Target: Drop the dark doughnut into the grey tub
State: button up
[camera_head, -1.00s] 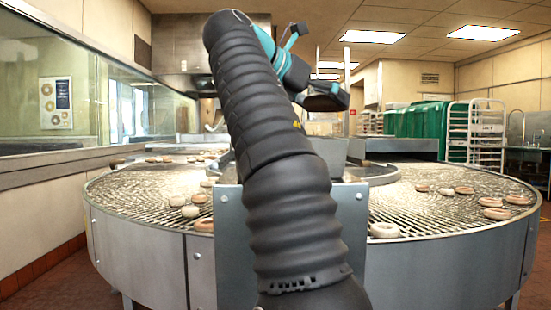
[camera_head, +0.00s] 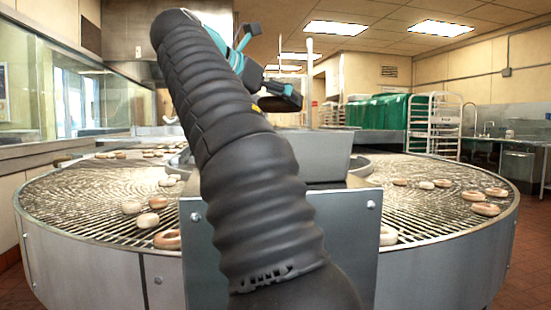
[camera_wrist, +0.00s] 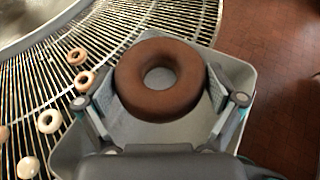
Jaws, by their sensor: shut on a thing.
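The dark doughnut (camera_wrist: 146,98) is a plain brown ring with a small centre hole. In the wrist view it sits between the two fingers of my gripper (camera_wrist: 161,92), which is shut on it. The doughnut is held over the grey tub (camera_wrist: 236,74), whose pale walls and rim show around it and the fingers. Part of the tub's inside is hidden by the doughnut and my gripper.
A round wire-grid conveyor (camera_head: 82,197) spreads across the head view and lies left of the tub in the wrist view. Several pale and brown rings, such as a brown one (camera_head: 167,239), lie on it. Bare red tile floor (camera_wrist: 280,60) is at the right.

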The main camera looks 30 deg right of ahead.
jog(key=shift+f, duration=2)
jog(key=o, duration=0.8)
jog(key=v, duration=1.2)
